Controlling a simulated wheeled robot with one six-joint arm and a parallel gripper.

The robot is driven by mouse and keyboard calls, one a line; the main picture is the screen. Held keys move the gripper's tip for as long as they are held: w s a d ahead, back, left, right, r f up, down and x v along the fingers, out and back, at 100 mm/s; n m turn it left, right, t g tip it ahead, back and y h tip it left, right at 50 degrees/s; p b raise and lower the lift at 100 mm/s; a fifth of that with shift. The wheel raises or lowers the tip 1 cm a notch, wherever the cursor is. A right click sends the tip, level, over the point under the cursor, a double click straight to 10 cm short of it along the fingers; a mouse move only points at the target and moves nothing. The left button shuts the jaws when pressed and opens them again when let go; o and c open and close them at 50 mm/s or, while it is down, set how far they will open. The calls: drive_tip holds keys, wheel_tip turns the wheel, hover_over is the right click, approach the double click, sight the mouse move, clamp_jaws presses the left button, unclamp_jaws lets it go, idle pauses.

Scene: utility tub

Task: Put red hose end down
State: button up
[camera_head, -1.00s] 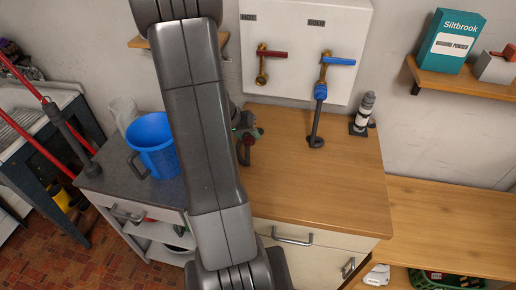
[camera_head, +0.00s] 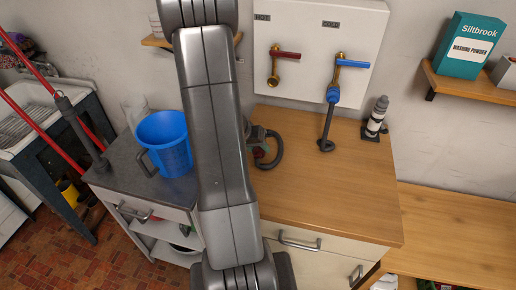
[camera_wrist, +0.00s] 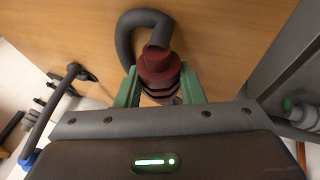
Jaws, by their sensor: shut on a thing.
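The red hose end (camera_wrist: 158,68) is a dark red collar on a grey hose (camera_wrist: 138,22) that curls round over the wooden worktop. My gripper (camera_wrist: 160,88) has green fingers shut on both sides of the collar. In the head view, the hose loop (camera_head: 272,160) shows just right of my arm, over the left part of the worktop (camera_head: 330,195). My arm hides most of the gripper there. I cannot tell whether the hose end touches the wood. The red-handled hot tap (camera_head: 274,66) is on the white wall panel above, with no hose on its outlet.
The blue cold tap (camera_head: 335,75) has a grey hose running down to the worktop. A bottle (camera_head: 376,117) stands at the back right. A blue jug (camera_head: 166,140) stands on the grey counter to the left. The worktop's middle and front right are clear.

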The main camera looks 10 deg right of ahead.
drive_tip(key=shift+f+b, duration=0.4)
drive_tip(key=shift+b, duration=0.15)
drive_tip(key=o, duration=1.1)
drive_tip(key=shift+r, duration=0.1)
drive_tip(key=shift+r+p, duration=0.7)
drive_tip(key=shift+p, duration=0.45)
drive_tip(key=v, duration=1.1)
drive_tip(key=shift+a+r+p, duration=0.3)
drive_tip(key=shift+p, duration=0.05)
drive_tip(key=shift+s, duration=0.1)
drive_tip(key=b+x, duration=0.2)
drive_tip(key=x, duration=1.1)
drive_tip(key=shift+a+f, duration=0.1)
drive_tip(key=shift+a, duration=0.05)
drive_tip(key=shift+s+f+b, duration=0.15)
drive_tip(key=shift+f+b, duration=0.05)
drive_tip(key=shift+b, duration=0.35)
